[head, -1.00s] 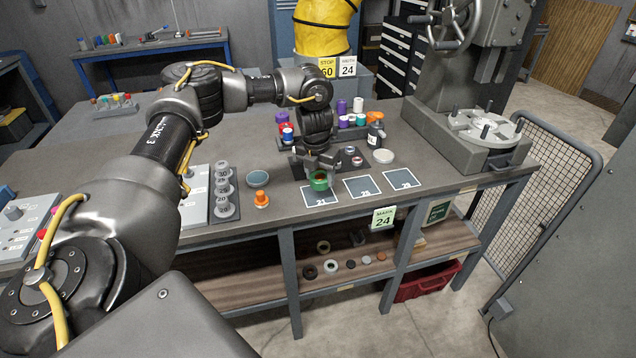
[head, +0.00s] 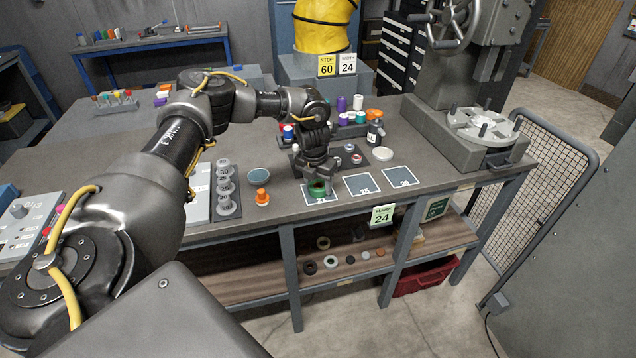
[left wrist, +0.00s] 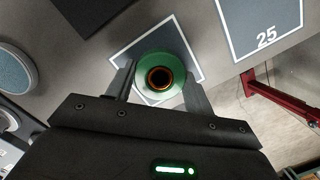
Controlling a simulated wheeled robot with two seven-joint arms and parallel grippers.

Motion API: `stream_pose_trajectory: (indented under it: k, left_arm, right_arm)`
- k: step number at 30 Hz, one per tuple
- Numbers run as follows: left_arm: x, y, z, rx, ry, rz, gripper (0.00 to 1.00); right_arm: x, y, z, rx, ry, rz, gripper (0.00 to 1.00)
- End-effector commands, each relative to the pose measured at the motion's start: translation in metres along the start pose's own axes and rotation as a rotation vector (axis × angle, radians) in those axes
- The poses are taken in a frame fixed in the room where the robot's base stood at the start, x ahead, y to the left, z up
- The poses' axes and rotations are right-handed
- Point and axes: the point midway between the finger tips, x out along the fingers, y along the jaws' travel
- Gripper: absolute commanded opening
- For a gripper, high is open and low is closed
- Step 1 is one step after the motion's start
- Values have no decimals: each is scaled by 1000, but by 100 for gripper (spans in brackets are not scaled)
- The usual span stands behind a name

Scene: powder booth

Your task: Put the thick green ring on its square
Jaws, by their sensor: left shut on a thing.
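The thick green ring (head: 318,190) is in the jaws of my left gripper (head: 318,183), over the dark square marked 21 (head: 334,196) at the bench's front edge. In the left wrist view the ring (left wrist: 176,93) sits between the two fingers of the gripper (left wrist: 160,82), with an orange-rimmed dark hole in its middle. The white-edged square (left wrist: 128,57) shows around and behind it. The ring covers part of the square; I cannot tell whether it touches it. My right gripper is not in view.
Squares marked 25 (head: 362,184) and 29 (head: 401,176) lie empty to the right. An orange knobbed piece (head: 262,197) and a round blue-grey disc (head: 259,175) stand left. A dark mat with small rings lies behind. The bench's front edge is close.

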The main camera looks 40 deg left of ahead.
Motion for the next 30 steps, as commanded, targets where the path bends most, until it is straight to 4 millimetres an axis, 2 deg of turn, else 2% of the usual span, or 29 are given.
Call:
stream_pose_trajectory:
  k: [1, 6, 17, 20, 30]
  left_arm:
    - [2, 0, 0, 0, 1, 0, 54]
    - [1, 0, 0, 0, 1, 0, 74]
    - [-5, 0, 1, 0, -1, -1, 74]
    - [-17, 0, 1, -1, -2, -2, 74]
    - [-87, 0, 1, 0, -4, -2, 74]
  right_arm:
    - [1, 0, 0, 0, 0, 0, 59]
    - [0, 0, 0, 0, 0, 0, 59]
    - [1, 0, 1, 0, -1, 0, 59]
    - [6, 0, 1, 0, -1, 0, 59]
    - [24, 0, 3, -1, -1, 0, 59]
